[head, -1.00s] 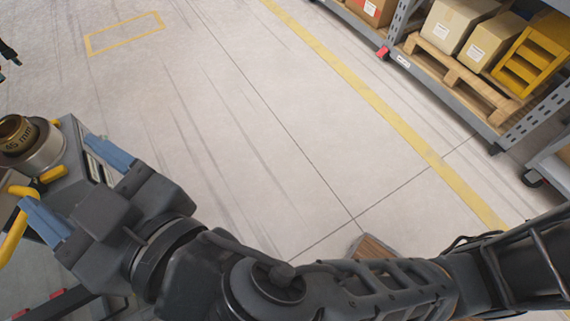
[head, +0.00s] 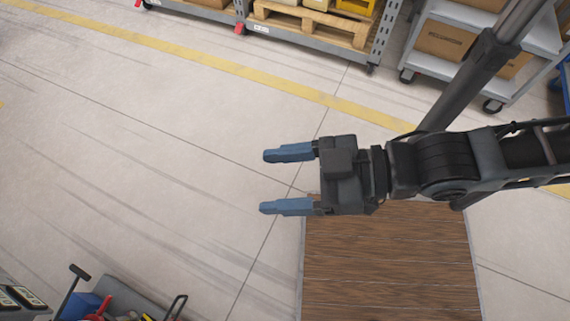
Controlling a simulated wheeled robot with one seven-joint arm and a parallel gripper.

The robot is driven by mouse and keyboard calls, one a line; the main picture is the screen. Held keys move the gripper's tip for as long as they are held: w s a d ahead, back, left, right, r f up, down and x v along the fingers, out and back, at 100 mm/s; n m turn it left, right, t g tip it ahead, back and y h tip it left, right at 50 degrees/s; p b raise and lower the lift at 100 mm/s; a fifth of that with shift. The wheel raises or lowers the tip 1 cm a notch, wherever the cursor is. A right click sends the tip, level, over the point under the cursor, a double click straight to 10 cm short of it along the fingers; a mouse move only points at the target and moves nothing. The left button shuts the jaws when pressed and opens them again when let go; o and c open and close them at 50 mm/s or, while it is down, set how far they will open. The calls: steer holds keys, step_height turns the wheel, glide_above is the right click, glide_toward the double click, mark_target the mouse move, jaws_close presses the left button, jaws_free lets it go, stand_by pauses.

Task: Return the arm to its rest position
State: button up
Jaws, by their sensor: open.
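My gripper (head: 288,180) is in the middle of the head view, with its two blue fingers pointing left. The fingers are spread wide apart and nothing is between them. My arm reaches in from the right edge of the view, and the gripper hangs above the pale floor and the left edge of a brown wood-grained surface (head: 390,265). The fingers touch nothing that I can see.
A grey shelf rack with a wooden pallet (head: 312,22) and boxes stands at the top. A wheeled cart with a cardboard box (head: 445,42) is at the upper right. Tools and a blue item (head: 85,305) lie at the lower left. The floor (head: 130,160) left of my gripper is clear.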

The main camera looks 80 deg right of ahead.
steer(key=shift+s+d+r+m+h, duration=0.2)
steer(key=shift+s+d, duration=0.05)
steer(key=shift+s, duration=0.25)
steer(key=shift+s+d+r+m+h, duration=0.15)
steer(key=shift+s+d+m+h, duration=0.1)
steer(key=shift+s, duration=0.25)
